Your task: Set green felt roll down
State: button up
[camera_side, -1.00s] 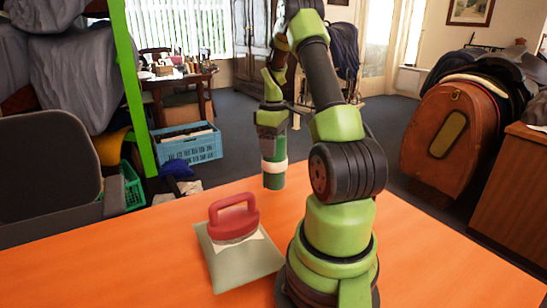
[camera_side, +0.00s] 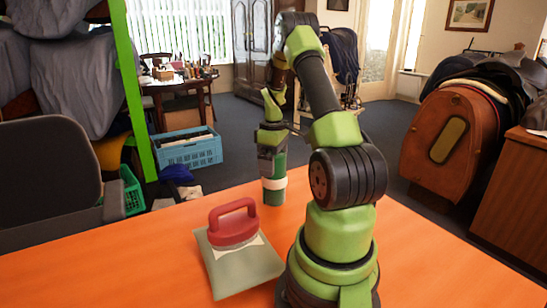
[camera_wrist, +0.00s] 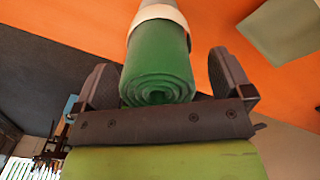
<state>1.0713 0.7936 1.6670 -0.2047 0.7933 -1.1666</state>
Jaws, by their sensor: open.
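The green felt roll (camera_side: 274,196), with a white band around it, stands upright on the orange table near its far edge. My gripper (camera_side: 272,158) is above it, pointing down around its upper end. In the wrist view the roll's spiral end (camera_wrist: 158,85) sits between the two dark fingers of my gripper (camera_wrist: 160,78). A gap shows on each side of the roll, so the jaws are open and not pressing on it. The roll's foot appears to meet the table.
A red-handled tool (camera_side: 233,222) rests on a grey-green pad (camera_side: 245,268) on the table, left of my base. The orange table (camera_side: 110,265) is clear at front left. A blue crate (camera_side: 189,149) stands on the floor beyond.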

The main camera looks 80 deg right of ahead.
notch_tip(320, 180, up, 12)
jog(key=w+a+r+t+h, duration=0.1)
jog(key=w+a+r, duration=0.2)
jog(key=a, duration=0.3)
jog(key=w+a+r+t, duration=0.1)
jog(key=w+a+r, duration=0.25)
jog(key=a, duration=0.25)
jog(key=s+a+r+m+t+y, duration=0.1)
jog(key=s+a, duration=0.3)
jog(key=a, duration=0.6)
jog(key=s+a+r+m+t+y, duration=0.1)
jog(key=s+a+t, duration=0.3)
jog(key=a, duration=0.7)
jog(key=shift+s+m+y, duration=0.4)
jog(key=shift+y, duration=0.1)
